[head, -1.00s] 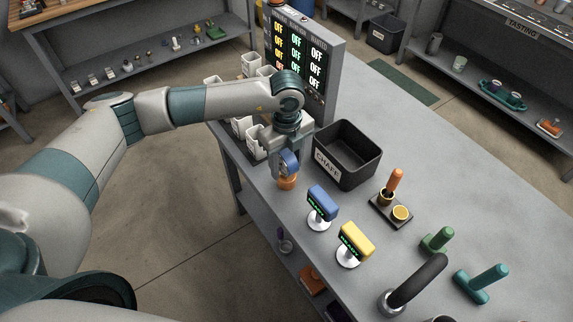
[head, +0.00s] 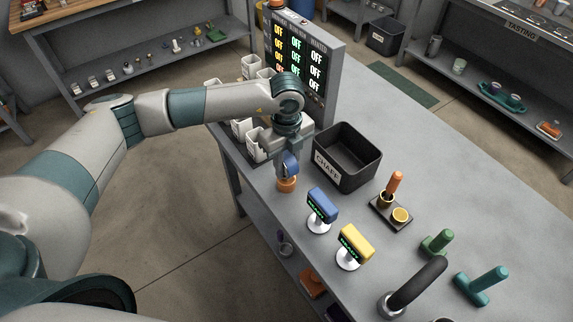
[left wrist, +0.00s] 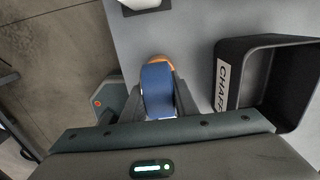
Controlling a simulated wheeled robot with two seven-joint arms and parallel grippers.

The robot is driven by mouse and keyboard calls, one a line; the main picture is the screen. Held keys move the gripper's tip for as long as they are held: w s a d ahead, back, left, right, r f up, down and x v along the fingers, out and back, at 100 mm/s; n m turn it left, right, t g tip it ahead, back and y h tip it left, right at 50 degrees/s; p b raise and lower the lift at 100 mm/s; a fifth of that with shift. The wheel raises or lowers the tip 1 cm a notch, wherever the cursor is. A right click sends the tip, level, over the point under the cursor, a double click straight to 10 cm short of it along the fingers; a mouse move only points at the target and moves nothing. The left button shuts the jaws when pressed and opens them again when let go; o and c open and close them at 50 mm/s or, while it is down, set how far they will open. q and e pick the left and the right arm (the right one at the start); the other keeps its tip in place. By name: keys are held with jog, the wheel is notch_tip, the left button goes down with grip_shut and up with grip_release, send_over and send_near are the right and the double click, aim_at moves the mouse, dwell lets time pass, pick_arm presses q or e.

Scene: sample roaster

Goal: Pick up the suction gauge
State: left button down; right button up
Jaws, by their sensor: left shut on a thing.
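The suction gauge, as I take it, has a blue round head (head: 290,165) on an orange base (head: 287,184), near the table's left edge in front of the chaff bin. My left gripper (head: 289,160) points down over it and is shut on its blue head. In the left wrist view the blue head (left wrist: 157,92) sits between the two fingers (left wrist: 158,100), with the orange base (left wrist: 156,60) showing past it. The base appears at the table top; I cannot tell whether it touches. My right gripper is not in view.
A black chaff bin (head: 347,157) stands just right of the gauge. A blue display (head: 321,205) and a yellow display (head: 355,243) stand nearer. White containers (head: 257,143) and a status board (head: 300,60) are behind.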

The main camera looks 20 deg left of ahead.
aim_at(287, 154)
pick_arm(q)
notch_tip(287, 154, up, 5)
jog(key=shift+f+p, duration=0.15)
jog(key=shift+p, duration=1)
jog(key=w+d+r+p, duration=0.1)
jog(key=d+r, duration=0.5)
jog(key=d, duration=0.5)
jog(key=shift+d, duration=0.35)
jog(key=shift+r, duration=0.1)
